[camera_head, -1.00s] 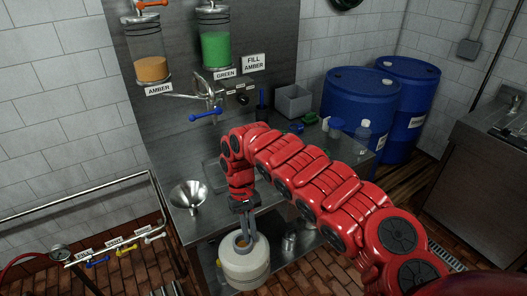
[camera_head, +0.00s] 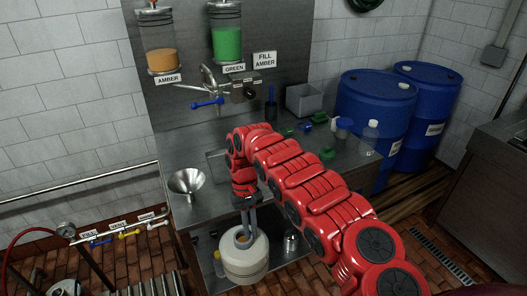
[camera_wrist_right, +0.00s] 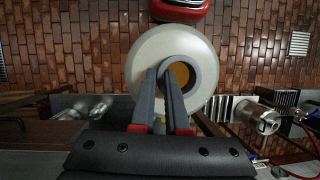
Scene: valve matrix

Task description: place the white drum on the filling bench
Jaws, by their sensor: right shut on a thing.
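The white drum (camera_head: 245,260) hangs upright from my right gripper (camera_head: 247,228), in front of the filling bench. In the right wrist view the drum (camera_wrist_right: 150,50) is seen from above with its round open neck, amber-brown inside. My right gripper's fingers (camera_wrist_right: 167,85) are shut on the near-left side of the neck rim. The filling bench (camera_head: 215,208) has a grey metal top and stands against a metal back panel. The drum is below its top, near its front edge. My right arm hides part of the bench top. My left gripper is not in view.
A steel funnel (camera_head: 187,183) stands at the bench's left. A grey bin (camera_head: 305,100) and bottles sit at its right. Amber (camera_head: 162,50) and green (camera_head: 226,38) tanks hang above, with a blue-handled tap (camera_head: 207,103). A pipe rack with valves (camera_head: 125,235) stands at left.

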